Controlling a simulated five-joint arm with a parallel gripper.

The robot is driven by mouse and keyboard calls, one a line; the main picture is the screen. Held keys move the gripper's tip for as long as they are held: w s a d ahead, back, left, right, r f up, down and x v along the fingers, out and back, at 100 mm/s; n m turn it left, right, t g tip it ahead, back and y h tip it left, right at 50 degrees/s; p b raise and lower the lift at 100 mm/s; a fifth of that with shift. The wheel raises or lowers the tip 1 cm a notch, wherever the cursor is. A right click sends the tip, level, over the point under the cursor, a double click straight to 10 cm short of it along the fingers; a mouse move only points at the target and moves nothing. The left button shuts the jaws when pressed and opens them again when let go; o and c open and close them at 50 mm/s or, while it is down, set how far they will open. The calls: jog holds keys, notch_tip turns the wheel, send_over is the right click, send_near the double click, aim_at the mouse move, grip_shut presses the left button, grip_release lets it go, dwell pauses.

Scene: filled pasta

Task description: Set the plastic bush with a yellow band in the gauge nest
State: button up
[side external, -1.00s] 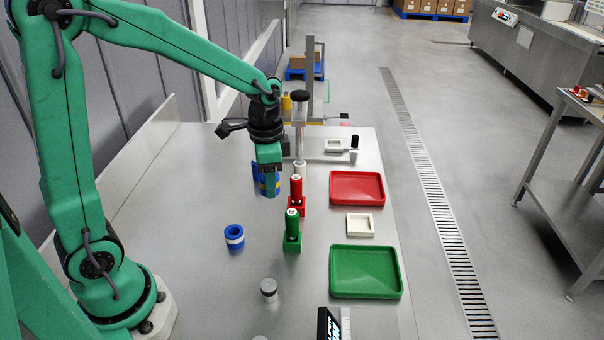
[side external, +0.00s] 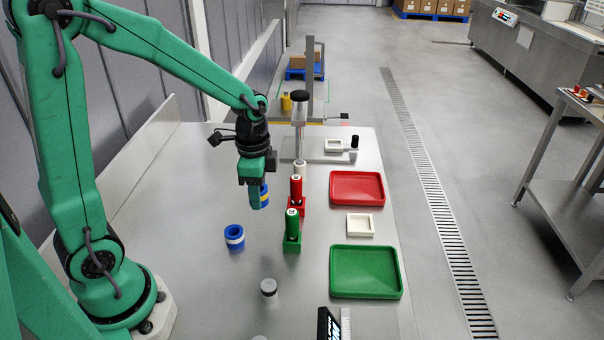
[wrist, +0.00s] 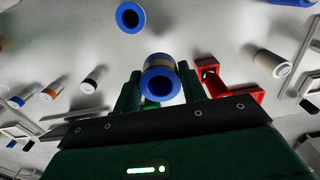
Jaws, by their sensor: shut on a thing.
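My gripper (side external: 256,196) is shut on the blue bush with a yellow band (side external: 265,193), which is partly hidden behind the fingers in the side view. A white square nest (side external: 334,145) lies on the base of the metal gauge stand (side external: 300,125), behind and right of my gripper. A cream square block with a recess (side external: 359,224) lies between the two trays.
A blue bush with a white band (side external: 234,237) stands left of my gripper. Red (side external: 296,193) and green (side external: 292,230) upright cylinders in holders stand to the right. A red tray (side external: 357,188) and a green tray (side external: 365,272) lie farther right. A grey-topped cylinder (side external: 269,287) stands in front.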

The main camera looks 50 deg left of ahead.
send_over(246, 208)
notch_tip(246, 208, down, 6)
jog(key=shift+a+f, duration=0.1)
jog(key=shift+f, duration=0.1)
jog(key=shift+f, duration=1.8)
jog(key=shift+f, duration=0.15)
jog(key=o, duration=1)
jog(key=shift+s, duration=0.1)
notch_tip(246, 208, up, 8)
